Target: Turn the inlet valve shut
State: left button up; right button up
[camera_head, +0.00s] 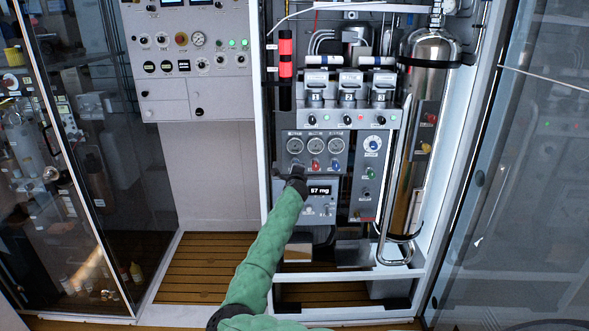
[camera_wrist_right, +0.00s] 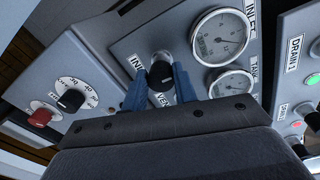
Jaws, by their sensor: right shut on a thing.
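The inlet valve knob (camera_wrist_right: 161,68) is a small dark knob on the grey panel in the right wrist view. A partly hidden label beginning "IN" lies beside it. My right gripper (camera_wrist_right: 160,78) has its two blue fingers on either side of the knob and is shut on it. In the head view my green right arm reaches up from the bottom, with the right gripper (camera_head: 297,178) at the left end of the valve row, largely hiding the knob. The knob's turn angle is unclear. My left gripper is not in view.
Round gauges (camera_head: 314,146) sit above the valve row. A red knob (camera_head: 315,165) and a blue knob (camera_head: 333,165) are close to the right. A display reading "57 mg" (camera_head: 320,190) is just below. Glass doors flank the cabinet.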

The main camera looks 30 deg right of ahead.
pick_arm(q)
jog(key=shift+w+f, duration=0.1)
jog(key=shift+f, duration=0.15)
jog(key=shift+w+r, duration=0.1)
pick_arm(e)
jog(key=o, duration=1)
jog(key=shift+c, duration=0.2)
jog(key=shift+a+f, duration=0.1)
